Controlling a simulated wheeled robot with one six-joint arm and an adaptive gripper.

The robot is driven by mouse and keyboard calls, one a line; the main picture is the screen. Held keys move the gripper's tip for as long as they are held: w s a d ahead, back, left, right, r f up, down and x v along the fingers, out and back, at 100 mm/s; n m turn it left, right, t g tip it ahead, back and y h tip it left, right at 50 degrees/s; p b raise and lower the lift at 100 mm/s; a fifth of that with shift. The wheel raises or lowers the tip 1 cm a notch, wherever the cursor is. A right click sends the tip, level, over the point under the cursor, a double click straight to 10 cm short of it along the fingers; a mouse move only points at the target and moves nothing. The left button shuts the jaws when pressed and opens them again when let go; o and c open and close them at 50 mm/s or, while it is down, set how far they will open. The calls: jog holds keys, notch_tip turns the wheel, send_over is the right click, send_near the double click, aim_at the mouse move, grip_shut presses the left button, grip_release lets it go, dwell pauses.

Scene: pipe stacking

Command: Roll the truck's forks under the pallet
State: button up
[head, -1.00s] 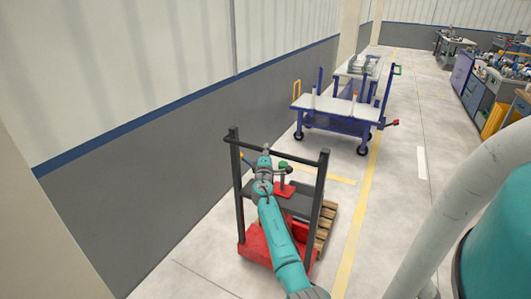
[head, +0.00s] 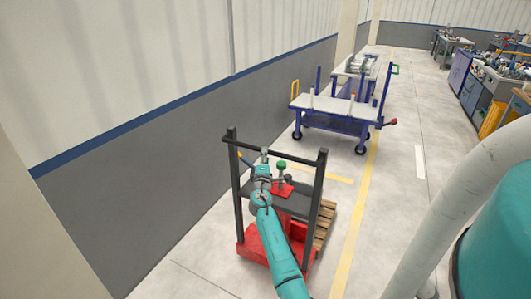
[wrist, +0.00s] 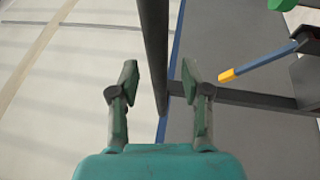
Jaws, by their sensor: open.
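The truck has a red base (head: 252,243), dark upright posts and a dark crossbar handle (head: 290,160). The wooden pallet (head: 325,222) lies on the floor at the truck's right, partly hidden by it. I cannot see the forks. My gripper (head: 265,152) is at the crossbar's middle. In the wrist view my gripper (wrist: 160,80) is open, and a dark bar (wrist: 155,40) passes between its two fingers, with a gap visible on both sides. The fingers are not closed on it.
A blue cart (head: 335,108) with a pale top stands further back. The grey wall (head: 150,180) runs close along the truck's left. A yellow floor line (head: 355,225) passes to the right of the pallet, with clear floor beyond. Workbenches (head: 480,80) stand far right.

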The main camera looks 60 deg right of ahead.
jog(key=v, duration=0.8)
dwell(0.4)
